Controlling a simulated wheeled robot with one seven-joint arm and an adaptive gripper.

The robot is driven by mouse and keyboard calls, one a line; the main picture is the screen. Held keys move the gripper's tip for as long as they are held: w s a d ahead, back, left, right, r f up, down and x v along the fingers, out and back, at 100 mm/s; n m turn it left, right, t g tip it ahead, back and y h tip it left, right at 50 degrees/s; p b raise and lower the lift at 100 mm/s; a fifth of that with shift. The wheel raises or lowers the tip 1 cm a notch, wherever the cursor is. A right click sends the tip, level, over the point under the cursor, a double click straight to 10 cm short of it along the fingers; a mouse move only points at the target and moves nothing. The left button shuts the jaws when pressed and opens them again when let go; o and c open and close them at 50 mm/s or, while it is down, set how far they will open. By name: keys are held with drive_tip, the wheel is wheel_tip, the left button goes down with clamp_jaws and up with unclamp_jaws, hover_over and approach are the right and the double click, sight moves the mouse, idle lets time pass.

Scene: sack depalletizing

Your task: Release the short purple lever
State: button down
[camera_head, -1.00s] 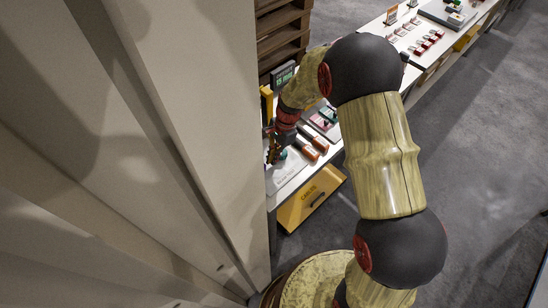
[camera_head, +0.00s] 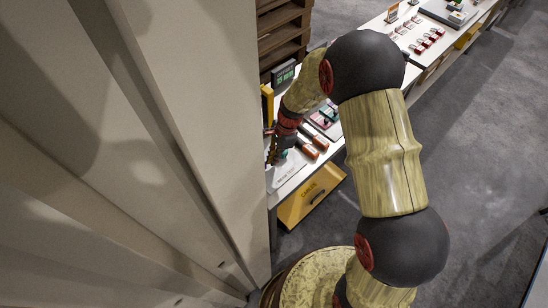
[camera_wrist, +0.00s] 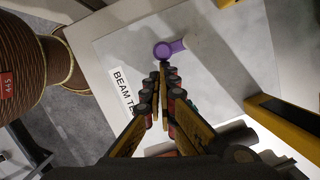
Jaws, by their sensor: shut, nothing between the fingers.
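The short purple lever (camera_wrist: 170,47) shows in the wrist view, just beyond my fingertips. It has a round, ring-like end and a short arm pointing right, and lies on a pale grey plate (camera_wrist: 222,75). My gripper (camera_wrist: 162,68) is shut and empty, its fingertips close below the round end. I cannot tell whether they touch it. In the head view, my gripper (camera_head: 271,157) is small and dark over the near end of the white bench (camera_head: 296,185). The purple lever cannot be made out there.
A label beginning "BEAM TE" (camera_wrist: 122,88) lies left of my fingers. A yellow bar (camera_wrist: 285,125) crosses the right of the wrist view. Orange-ended cylinders (camera_head: 309,149) lie on the bench, with a yellow drawer (camera_head: 310,195) below. A large pale panel (camera_head: 190,120) fills the head view's left.

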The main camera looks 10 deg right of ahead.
sight(257, 176)
drive_tip(key=shift+s+a, duration=0.1)
drive_tip(key=shift+s, duration=0.05)
drive_tip(key=m+p, duration=0.1)
drive_tip(key=s+m+p, duration=0.1)
drive_tip(key=shift+s+a+r+m+t+p, duration=0.15)
drive_tip(key=shift+a+m+t+p, duration=0.2)
drive_tip(key=shift+m+t, duration=0.05)
drive_tip(key=m+p, duration=0.1)
drive_tip(key=s+a+m+p, duration=0.1)
drive_tip(key=m, duration=0.1)
drive_tip(key=shift+s+a+t, duration=0.15)
drive_tip(key=shift+a+t, duration=0.05)
drive_tip(key=shift+t, duration=0.2)
drive_tip(key=a+m+p, duration=0.1)
drive_tip(key=m, duration=0.1)
drive_tip(key=s+a+m+t+p, duration=0.1)
drive_tip(key=m+p, duration=0.1)
drive_tip(key=m, duration=0.1)
drive_tip(key=shift+a+h, duration=0.3)
drive_tip(key=shift+a, duration=0.5)
